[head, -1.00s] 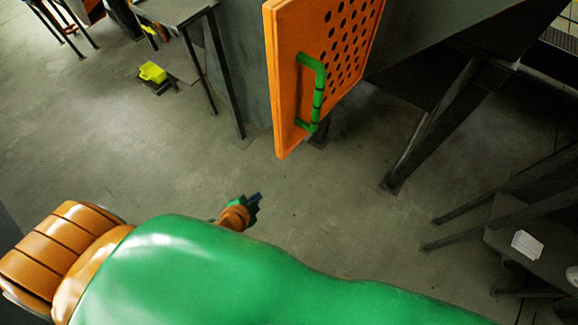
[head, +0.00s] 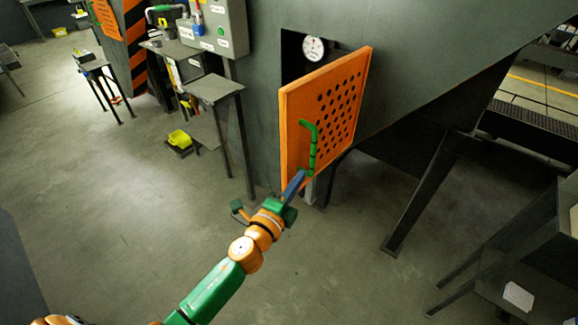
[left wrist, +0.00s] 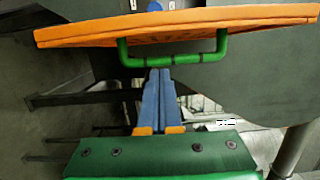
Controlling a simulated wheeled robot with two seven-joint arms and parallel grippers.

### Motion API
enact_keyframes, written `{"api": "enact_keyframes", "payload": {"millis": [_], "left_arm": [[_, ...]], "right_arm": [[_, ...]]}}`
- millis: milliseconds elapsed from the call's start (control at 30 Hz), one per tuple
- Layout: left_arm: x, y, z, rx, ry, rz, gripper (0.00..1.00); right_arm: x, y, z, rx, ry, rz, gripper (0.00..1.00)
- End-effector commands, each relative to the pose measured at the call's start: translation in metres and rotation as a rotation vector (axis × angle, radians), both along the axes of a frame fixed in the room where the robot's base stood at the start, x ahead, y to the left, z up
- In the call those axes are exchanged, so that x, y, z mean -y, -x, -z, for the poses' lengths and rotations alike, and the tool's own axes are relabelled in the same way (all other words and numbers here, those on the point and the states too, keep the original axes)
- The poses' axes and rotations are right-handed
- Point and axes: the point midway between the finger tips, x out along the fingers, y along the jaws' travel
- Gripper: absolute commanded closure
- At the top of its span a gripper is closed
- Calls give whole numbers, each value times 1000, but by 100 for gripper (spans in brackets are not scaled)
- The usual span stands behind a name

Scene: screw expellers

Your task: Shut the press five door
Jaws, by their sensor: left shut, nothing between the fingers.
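The orange press door (head: 305,95) stands open from the dark grey machine in the head view. It has round holes and a green bar handle (head: 313,150) on its face. In the left wrist view the door (left wrist: 80,33) shows nearly edge-on, with the handle (left wrist: 190,59) below it. My left gripper (head: 299,182) is at the handle's lower end. Its blue fingers (left wrist: 158,75) are together with nothing between them, their tips right by the middle of the handle bar in the wrist view. I cannot tell whether they touch it. My right gripper is not in view.
A dark opening with a white gauge (head: 313,48) shows behind the door. A metal stand (head: 214,88) and a control box (head: 220,30) are left of it. A yellow bin (head: 179,138) sits on the floor. Slanted machine legs (head: 420,195) stand at right. The floor at lower left is open.

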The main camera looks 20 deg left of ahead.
Motion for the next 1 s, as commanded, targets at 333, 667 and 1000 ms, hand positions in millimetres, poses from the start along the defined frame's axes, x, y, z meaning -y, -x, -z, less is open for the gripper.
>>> {"api": "enact_keyframes", "payload": {"millis": [333,667,1000], "left_arm": [[-29,-34,1,-1,1,-2,100],[-34,-35,1,-1,2,0,100],[-54,-37,4,-1,-4,39,100]], "right_arm": [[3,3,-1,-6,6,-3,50],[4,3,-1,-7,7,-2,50],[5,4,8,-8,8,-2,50]]}}
